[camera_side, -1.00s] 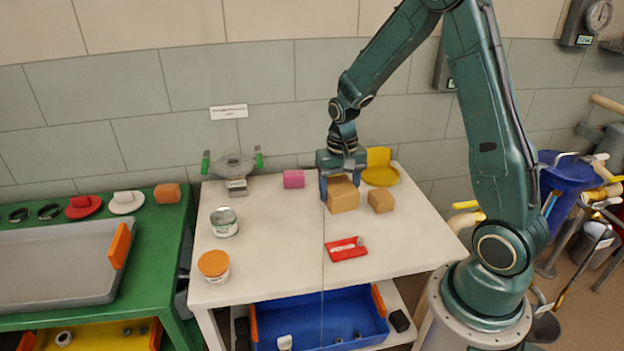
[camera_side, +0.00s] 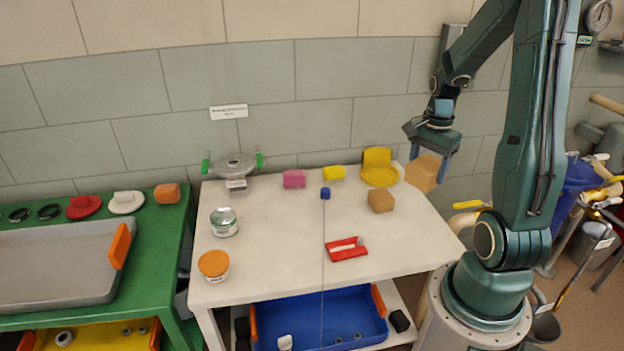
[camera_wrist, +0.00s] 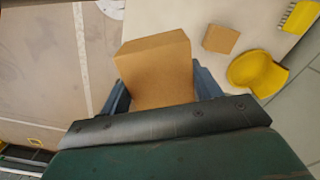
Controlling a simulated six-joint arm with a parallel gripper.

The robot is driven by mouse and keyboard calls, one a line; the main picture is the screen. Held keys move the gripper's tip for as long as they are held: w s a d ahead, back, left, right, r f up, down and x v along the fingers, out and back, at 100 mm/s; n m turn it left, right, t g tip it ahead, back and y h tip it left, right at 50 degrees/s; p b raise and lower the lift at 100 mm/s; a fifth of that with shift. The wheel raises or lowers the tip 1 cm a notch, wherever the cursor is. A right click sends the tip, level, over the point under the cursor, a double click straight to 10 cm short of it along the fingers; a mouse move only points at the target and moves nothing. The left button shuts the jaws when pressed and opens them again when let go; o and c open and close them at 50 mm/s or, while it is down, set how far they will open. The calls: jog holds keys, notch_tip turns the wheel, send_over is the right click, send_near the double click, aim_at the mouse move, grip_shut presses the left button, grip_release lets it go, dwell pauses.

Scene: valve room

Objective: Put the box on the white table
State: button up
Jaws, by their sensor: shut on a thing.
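My gripper (camera_side: 432,153) is shut on a brown cardboard box (camera_side: 423,173). In the side view it holds the box tilted, in the air at the right edge of the white table (camera_side: 290,225). In the wrist view the box (camera_wrist: 156,72) sits between the two blue fingers (camera_wrist: 160,88), and floor shows to its left and the white table (camera_wrist: 168,18) to its upper right. A smaller brown box (camera_side: 380,200) rests on the table's right part and also shows in the wrist view (camera_wrist: 220,39).
On the table are a yellow dustpan-like piece (camera_side: 379,172), a yellow block (camera_side: 334,173), a small blue cube (camera_side: 325,193), a pink block (camera_side: 294,179), a red tray (camera_side: 346,248) and two tins. The table's front right is clear. A green bench (camera_side: 150,225) stands left.

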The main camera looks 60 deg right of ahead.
jog(key=shift+s+d+r+m, duration=0.15)
jog(key=shift+s+m, duration=0.15)
jog(key=shift+s, duration=0.2)
notch_tip(320, 180, down, 15)
jog(key=shift+f, duration=0.2)
dwell(0.7)
jog(key=shift+f, duration=2.15)
jog(key=shift+f, duration=0.2)
jog(key=o, duration=1.1)
